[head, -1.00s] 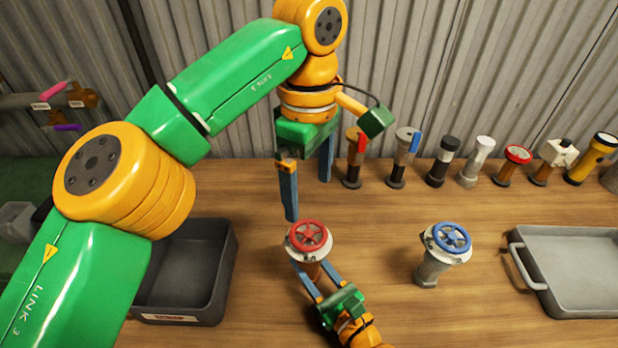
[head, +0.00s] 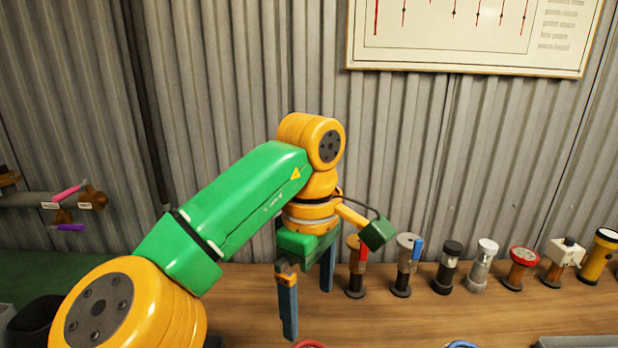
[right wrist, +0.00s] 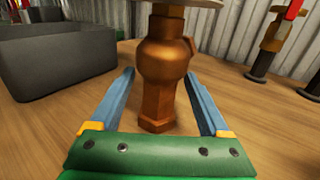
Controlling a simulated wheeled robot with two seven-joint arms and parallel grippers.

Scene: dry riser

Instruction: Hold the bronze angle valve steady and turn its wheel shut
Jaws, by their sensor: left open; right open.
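The bronze angle valve (right wrist: 168,60) stands upright on the wooden bench in the right wrist view; its top is cut off there. In the head view only the rim of its red wheel (head: 309,344) shows at the bottom edge. My right gripper (right wrist: 159,76) is open, with one finger on each side of the valve's body; gaps show beside the body. It is out of the head view. My left gripper (head: 308,314) is open and empty, fingers pointing down, above and behind the red wheel.
A blue wheel (head: 462,345) barely shows at the bottom edge. Several fittings and torches, including a red-topped one (head: 521,266), line the back of the bench. A dark grey bin (right wrist: 55,62) stands left of the valve. A grey tray edge (head: 580,342) shows lower right.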

